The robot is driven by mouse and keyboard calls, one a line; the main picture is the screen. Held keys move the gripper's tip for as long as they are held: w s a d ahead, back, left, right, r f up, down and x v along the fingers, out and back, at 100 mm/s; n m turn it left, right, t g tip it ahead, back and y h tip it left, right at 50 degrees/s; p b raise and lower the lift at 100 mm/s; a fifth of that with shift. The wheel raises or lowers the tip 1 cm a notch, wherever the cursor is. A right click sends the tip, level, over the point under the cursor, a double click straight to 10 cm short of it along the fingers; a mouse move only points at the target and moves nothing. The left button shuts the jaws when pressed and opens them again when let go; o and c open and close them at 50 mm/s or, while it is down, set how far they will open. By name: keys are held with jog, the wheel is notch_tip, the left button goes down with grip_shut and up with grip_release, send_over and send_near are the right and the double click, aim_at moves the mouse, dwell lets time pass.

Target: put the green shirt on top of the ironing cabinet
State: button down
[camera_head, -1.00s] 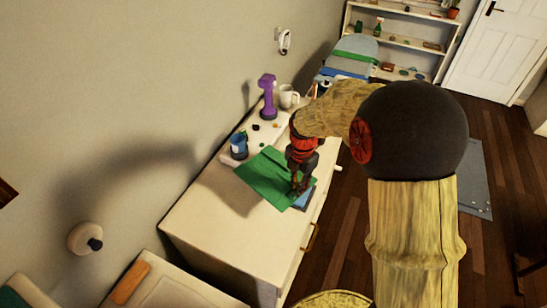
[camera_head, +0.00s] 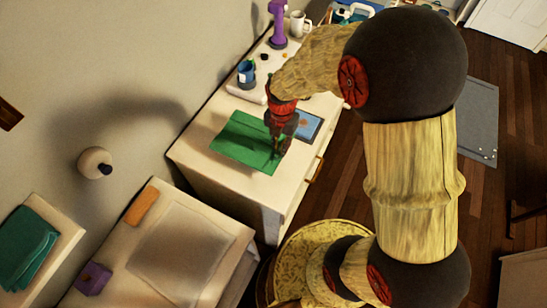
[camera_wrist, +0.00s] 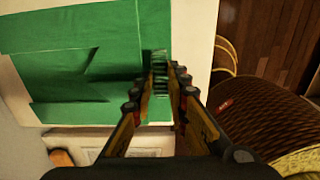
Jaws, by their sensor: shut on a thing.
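The green shirt (camera_head: 240,142) lies flat and folded on the near end of a white cabinet top (camera_head: 203,132) with a drawer handle on its right side. My gripper (camera_head: 277,146) points down at the shirt's right edge. In the wrist view my gripper (camera_wrist: 160,68) is shut on a narrow bit of the shirt (camera_wrist: 75,60) at its edge. The rest of the shirt spreads to the left over the white surface. The fingers hide part of that edge, and I cannot tell whether the pinched edge is lifted.
A blue tablet-like item (camera_head: 308,125) lies right of the shirt. A blue cup (camera_head: 246,73), purple dumbbell (camera_head: 278,24) and white mug (camera_head: 299,24) stand farther back. A lower pale cabinet (camera_head: 150,240) bears an orange item (camera_head: 142,207) and purple box (camera_head: 93,278). Dark green cloth (camera_head: 28,245) lies left.

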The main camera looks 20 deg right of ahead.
aim_at(275, 152)
jog(key=a+f, duration=0.2)
jog(key=shift+s+f, duration=0.3)
jog(key=shift+f, duration=0.05)
jog(key=f, duration=0.1)
jog(key=f+b, duration=0.1)
jog(key=f, duration=0.1)
jog(key=shift+s+a+f, duration=0.1)
jog(key=shift+a+f, duration=0.05)
jog(key=shift+a, duration=0.2)
jog(key=shift+f, duration=0.2)
jog(key=c, duration=1.8)
grip_release()
jog(key=shift+o, duration=0.3)
